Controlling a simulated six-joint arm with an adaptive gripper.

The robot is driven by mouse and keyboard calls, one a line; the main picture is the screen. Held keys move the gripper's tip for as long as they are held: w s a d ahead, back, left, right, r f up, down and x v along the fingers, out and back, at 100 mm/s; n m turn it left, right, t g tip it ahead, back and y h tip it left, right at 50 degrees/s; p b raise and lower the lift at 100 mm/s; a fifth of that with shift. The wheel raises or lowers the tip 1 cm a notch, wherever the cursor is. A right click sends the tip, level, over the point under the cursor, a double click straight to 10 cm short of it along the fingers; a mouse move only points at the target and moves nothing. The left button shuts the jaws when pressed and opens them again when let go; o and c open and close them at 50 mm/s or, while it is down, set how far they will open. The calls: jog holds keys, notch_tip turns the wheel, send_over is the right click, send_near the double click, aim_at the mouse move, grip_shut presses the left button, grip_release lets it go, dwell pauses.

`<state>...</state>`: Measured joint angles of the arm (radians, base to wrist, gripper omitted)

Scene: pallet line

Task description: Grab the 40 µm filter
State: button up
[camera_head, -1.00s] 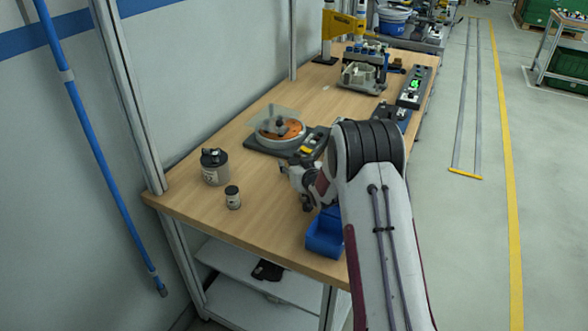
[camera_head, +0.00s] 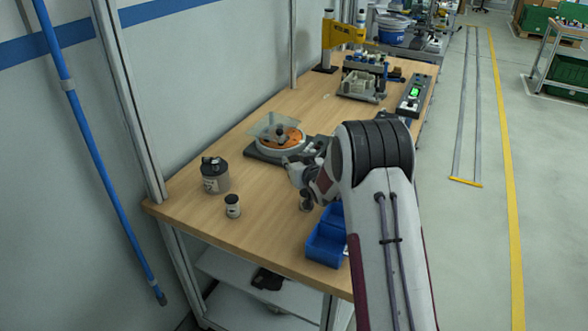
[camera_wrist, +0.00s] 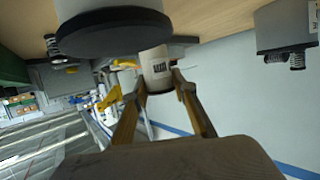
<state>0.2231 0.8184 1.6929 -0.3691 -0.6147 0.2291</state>
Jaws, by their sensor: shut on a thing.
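My gripper (camera_head: 304,190) is over the near right part of the workbench, largely hidden behind my own arm. In the wrist view my gripper (camera_wrist: 158,82) has its two fingers closed on a small pale cylinder (camera_wrist: 155,62) with a dark printed label. The label is too small to read, so I cannot tell whether it is the 40 µm filter. A similar small canister with a dark lid (camera_head: 232,206) stands upright on the bench to the left. A larger grey canister (camera_head: 214,175) stands behind it.
Blue bins (camera_head: 326,238) sit at the bench's front edge, close below my gripper. A round orange-and-white device (camera_head: 279,138) with a clear plate stands beyond. A fixture (camera_head: 358,86) and green-screen box (camera_head: 413,96) are farther back. The bench (camera_head: 180,205) is clear at front left.

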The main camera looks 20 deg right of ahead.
aim_at(294, 159)
notch_tip(294, 159, up, 6)
jog(key=shift+f, duration=0.1)
dwell(0.8)
